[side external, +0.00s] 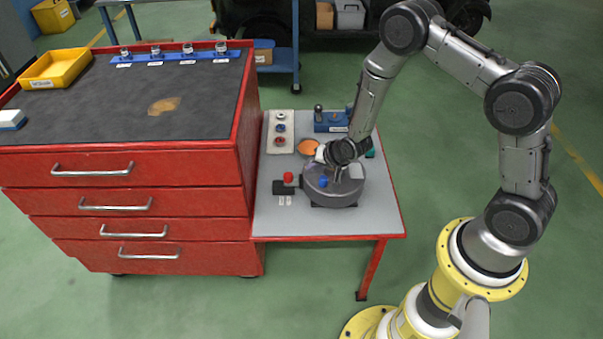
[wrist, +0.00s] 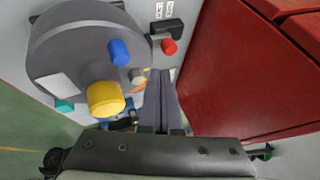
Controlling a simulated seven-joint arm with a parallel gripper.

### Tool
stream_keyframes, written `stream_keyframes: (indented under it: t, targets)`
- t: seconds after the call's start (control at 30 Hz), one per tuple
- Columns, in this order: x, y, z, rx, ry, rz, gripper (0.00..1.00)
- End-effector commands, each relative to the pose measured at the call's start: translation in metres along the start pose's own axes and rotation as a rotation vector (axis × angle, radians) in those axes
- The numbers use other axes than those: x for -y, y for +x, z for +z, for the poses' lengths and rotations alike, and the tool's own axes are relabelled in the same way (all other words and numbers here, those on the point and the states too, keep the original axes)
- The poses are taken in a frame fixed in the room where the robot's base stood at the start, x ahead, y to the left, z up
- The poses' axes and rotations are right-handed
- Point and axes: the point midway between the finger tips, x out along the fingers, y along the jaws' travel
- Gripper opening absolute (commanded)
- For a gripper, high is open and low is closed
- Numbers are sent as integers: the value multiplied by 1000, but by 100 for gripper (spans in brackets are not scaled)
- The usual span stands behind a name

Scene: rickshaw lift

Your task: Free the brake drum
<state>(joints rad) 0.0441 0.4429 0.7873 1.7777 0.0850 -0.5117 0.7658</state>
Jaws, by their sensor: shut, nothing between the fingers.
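The brake drum (side external: 345,197) is a round dark grey body on the small grey side table. In the wrist view the drum (wrist: 65,50) fills the upper left, with a blue knob (wrist: 120,52), a large yellow cap (wrist: 105,98), a small grey knob (wrist: 137,76) and a pale label on its face. My gripper (side external: 337,178) is low over the drum's top in the side view. In the wrist view my gripper (wrist: 160,75) has its fingers together and empty, beside the small grey knob; whether they touch the drum cannot be told.
A red button (side external: 288,177) on a black box stands left of the drum. Behind are an orange disc (side external: 308,147), a pale strip with knobs (side external: 280,131) and a blue holder (side external: 329,122). The red drawer cabinet (side external: 140,200) rises at the table's left side.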

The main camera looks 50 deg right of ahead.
Motion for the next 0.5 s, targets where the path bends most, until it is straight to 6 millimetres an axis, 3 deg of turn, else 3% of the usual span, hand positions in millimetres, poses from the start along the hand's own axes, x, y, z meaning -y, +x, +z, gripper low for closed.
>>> stream_keyframes:
  t: [0.17,0.5]
  targets:
    - [0,12,0,1,0,1,0]
    - [0,65,0,0,0,0,0]
